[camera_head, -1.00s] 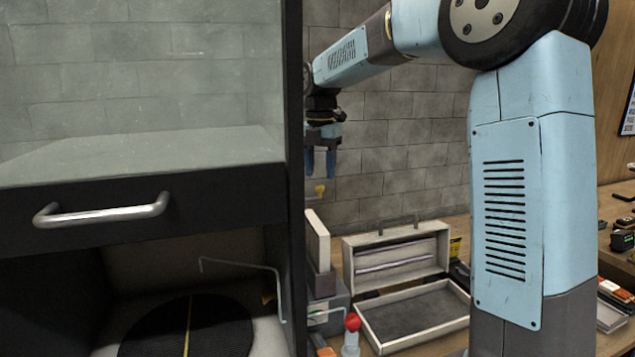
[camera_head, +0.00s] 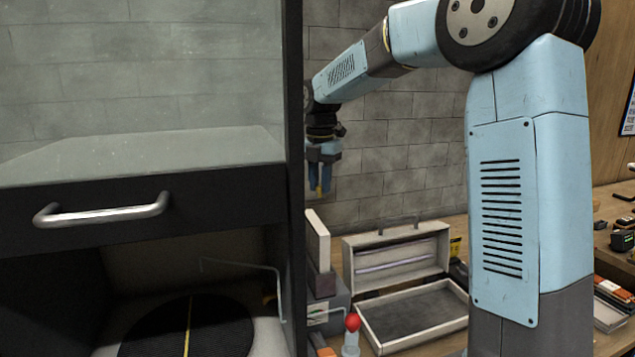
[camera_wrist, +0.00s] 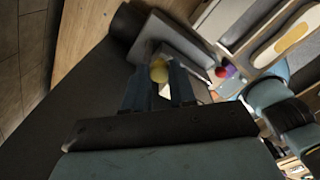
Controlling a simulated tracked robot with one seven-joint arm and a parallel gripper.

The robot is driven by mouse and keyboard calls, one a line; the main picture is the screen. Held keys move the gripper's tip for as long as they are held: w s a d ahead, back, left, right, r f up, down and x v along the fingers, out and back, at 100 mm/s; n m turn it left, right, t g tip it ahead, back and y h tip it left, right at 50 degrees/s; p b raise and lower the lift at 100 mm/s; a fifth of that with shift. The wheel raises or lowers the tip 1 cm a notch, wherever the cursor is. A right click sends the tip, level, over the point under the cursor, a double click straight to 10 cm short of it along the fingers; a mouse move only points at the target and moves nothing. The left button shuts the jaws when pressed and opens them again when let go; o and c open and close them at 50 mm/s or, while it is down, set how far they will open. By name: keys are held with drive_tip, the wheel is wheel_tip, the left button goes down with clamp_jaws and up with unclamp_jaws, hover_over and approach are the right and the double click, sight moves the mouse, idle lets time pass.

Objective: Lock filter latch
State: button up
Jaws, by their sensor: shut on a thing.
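The yellow latch knob (camera_head: 319,184) shows as a narrow strip between the two blue fingers of my gripper (camera_head: 320,192) in the head view, just right of the dark cabinet's front post. In the wrist view the rounded yellow knob (camera_wrist: 159,70) sits between the fingertips. My gripper points down and is shut on the knob. The fingers hide most of the knob in the head view. I cannot tell whether the latch is locked. The filter itself is not clearly seen.
The dark cabinet (camera_head: 230,195) with a metal handle (camera_head: 100,210) fills the left, close beside my gripper. Below stand a pale upright panel (camera_head: 318,240), a red-topped object (camera_head: 352,322) and an open grey case (camera_head: 410,315). A brick wall is behind.

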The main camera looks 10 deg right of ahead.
clamp_jaws()
drive_tip(key=shift+a, duration=0.25)
drive_tip(key=shift+d, duration=0.2)
